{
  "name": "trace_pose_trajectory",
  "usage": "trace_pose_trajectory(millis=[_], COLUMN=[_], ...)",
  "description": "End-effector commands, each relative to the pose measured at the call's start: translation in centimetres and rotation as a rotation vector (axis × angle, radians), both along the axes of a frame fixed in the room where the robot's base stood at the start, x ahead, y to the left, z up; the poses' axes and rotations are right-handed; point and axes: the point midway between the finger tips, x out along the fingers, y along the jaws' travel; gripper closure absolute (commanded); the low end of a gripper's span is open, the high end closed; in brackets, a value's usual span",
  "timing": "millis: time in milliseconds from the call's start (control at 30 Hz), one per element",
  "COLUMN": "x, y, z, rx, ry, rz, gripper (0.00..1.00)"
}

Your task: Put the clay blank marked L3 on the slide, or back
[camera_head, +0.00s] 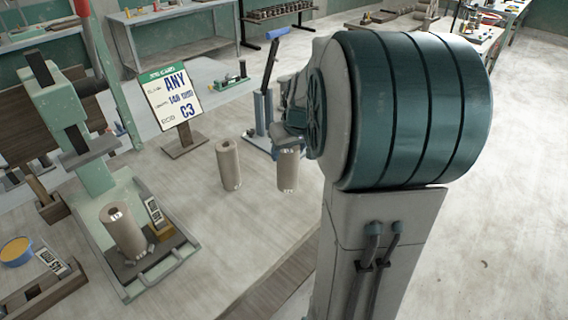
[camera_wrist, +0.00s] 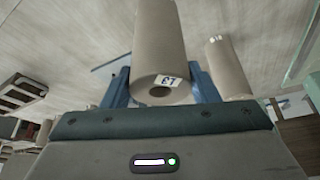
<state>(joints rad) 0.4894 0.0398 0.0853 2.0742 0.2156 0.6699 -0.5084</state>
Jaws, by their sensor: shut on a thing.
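My gripper (camera_wrist: 160,84) is shut on a grey-brown clay blank (camera_wrist: 158,40), its blue fingers on either side of the end with a round hole. A white tag there appears to read L3, upside down. In the head view my gripper (camera_head: 290,146) is partly hidden by my arm, with the upright blank (camera_head: 288,172) below it. I cannot tell if the blank touches the bench. At the left, a green machine has a slide (camera_head: 160,262), with another upright blank (camera_head: 124,232) standing on it; its marking is unreadable.
A third blank (camera_head: 229,166) stands on the bench left of the held one; a blank also shows in the wrist view (camera_wrist: 228,68). A sign (camera_head: 172,100) reads ANY and C3. A blue-levered stand (camera_head: 263,108) is behind. Bench between slide and blanks is clear.

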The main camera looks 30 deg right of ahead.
Motion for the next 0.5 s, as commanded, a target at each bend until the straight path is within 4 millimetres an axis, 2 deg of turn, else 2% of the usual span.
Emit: trace_pose_trajectory(millis=[167, 400, 500], x=[0.2, 0.2, 0.2], y=[1.0, 1.0, 0.9], z=[-0.7, -3.8, -4.5], rx=[0.0, 0.001, -0.001], ry=[-0.002, 0.0, -0.002], rz=[-0.002, -0.004, -0.004], gripper=[1.0, 1.0, 1.0])
